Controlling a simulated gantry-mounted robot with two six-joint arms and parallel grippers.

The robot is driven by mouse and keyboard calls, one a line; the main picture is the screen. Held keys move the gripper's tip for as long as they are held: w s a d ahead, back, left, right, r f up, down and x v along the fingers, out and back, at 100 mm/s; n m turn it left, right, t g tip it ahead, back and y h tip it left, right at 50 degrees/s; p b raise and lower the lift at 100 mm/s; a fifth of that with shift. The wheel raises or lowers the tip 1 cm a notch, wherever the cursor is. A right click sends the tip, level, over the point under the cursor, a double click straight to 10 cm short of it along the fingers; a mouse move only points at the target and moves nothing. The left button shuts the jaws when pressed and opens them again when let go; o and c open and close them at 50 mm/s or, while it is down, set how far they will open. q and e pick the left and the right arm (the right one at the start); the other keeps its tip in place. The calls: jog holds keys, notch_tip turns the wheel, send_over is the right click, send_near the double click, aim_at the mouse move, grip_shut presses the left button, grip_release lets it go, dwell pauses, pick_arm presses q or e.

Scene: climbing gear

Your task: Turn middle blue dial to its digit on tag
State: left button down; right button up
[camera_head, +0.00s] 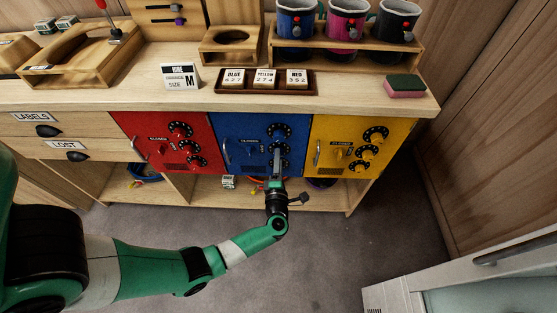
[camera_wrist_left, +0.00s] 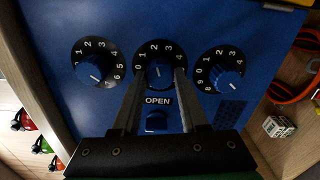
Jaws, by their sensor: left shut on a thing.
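The blue door (camera_head: 232,128) carries a column of dials. In the left wrist view they form a row, and the middle blue dial (camera_wrist_left: 159,78) sits between two others. My left gripper (camera_wrist_left: 159,76) is shut on its knob, one finger on each side. The fingers hide part of its number ring; 0 to 4 show above the knob. Its pointer seems to face up near the 2, but it is small. In the head view my left gripper (camera_head: 278,150) covers much of this dial. The blue tag (camera_head: 233,79) reads 627. My right gripper is not in view.
A red door (camera_head: 150,125) and a yellow door (camera_head: 325,125) with similar dials flank the blue one. The tag tray (camera_head: 307,89) stands on the counter above. A label by the blue latch (camera_wrist_left: 156,122) reads OPEN. Gear lies on the shelf below.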

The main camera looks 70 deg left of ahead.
pick_arm(q)
jog(key=shift+c, duration=2.2)
grip_release()
jog(key=p+v, duration=0.3)
jog(key=v, duration=0.8)
jog(key=shift+d, duration=0.35)
jog(key=shift+s+r+p, duration=0.1)
jog(key=shift+p, duration=0.2)
